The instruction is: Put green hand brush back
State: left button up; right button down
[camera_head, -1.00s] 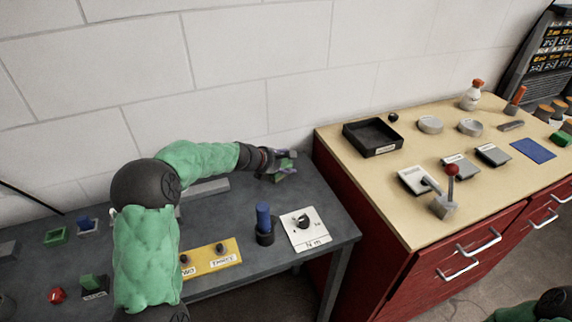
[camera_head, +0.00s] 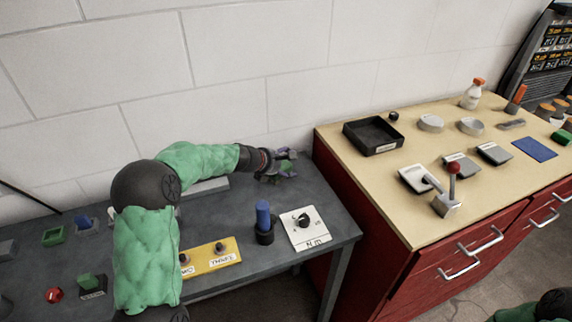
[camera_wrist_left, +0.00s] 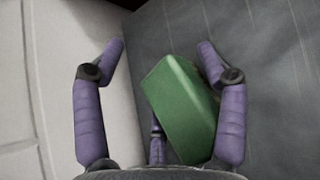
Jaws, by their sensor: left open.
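The green hand brush (camera_wrist_left: 182,105) shows as a green block in the left wrist view, tilted, between the spread purple fingers of my left gripper (camera_wrist_left: 160,48). The fingers stand apart around it, with a gap on the left side; the right finger is close against it, and I cannot tell if they touch. In the head view my left gripper (camera_head: 288,165) is open at the back right of the grey table (camera_head: 335,212), near the wall, and mostly hides the brush. My right gripper is out of view.
A blue cylinder in a black holder (camera_head: 264,234) and a white dial plate (camera_head: 310,230) stand in front of the gripper. A yellow panel (camera_head: 212,257) lies nearer. The red cabinet's wooden top (camera_head: 398,225) rises to the right, carrying a black tray (camera_head: 373,150).

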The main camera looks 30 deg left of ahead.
pick_arm(q)
jog(key=shift+r, duration=0.2)
jog(key=p+v, duration=0.4)
jog(key=v, duration=0.8)
jog(key=shift+r, duration=0.35)
jog(key=shift+r, duration=0.1)
